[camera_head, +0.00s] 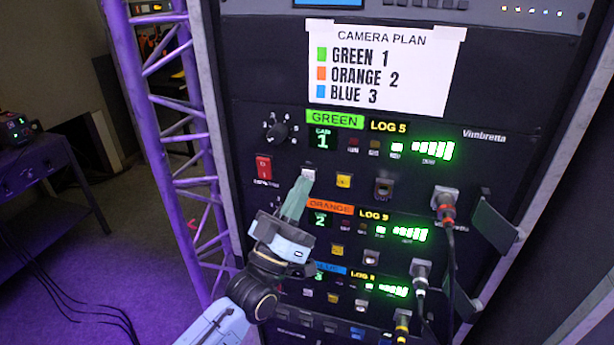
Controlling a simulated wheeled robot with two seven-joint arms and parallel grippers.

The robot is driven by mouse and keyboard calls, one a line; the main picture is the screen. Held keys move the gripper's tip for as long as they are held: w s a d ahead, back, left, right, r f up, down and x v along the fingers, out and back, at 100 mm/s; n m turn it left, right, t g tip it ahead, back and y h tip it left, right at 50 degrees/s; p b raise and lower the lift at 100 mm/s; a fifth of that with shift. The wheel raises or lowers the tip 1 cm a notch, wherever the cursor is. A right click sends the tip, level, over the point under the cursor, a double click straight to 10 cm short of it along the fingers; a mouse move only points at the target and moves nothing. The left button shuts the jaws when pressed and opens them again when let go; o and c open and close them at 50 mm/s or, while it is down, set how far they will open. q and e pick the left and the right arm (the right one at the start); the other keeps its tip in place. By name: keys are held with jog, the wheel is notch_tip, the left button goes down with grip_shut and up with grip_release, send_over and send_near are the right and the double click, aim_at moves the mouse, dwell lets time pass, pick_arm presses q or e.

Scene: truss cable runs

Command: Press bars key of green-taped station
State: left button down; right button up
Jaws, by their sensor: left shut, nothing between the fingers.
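The green-taped station is the top unit in the rack, with a green GREEN label (335,120) and a lit display reading 1. Below its display sit a white key (309,173), a yellow key (344,181) and a dark key (383,188). Their small labels are too blurred to read, so I cannot tell which is bars. My left gripper (303,184) is shut and empty. Its tips are at the lower edge of the white key; I cannot tell whether they touch it. My right gripper is not in view.
The orange station (331,207) and blue station lie below, partly behind my arm. A plugged cable (445,208) hangs at right. A purple truss (172,150) stands at left.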

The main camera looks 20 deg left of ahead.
pick_arm(q)
jog(key=shift+w, duration=0.1)
dwell(0.5)
jog(key=shift+w, duration=0.4)
dwell(0.4)
jog(key=shift+s, duration=0.5)
jog(key=s+p, duration=0.3)
jog(key=s, duration=0.3)
dwell(0.3)
jog(key=shift+a, duration=0.1)
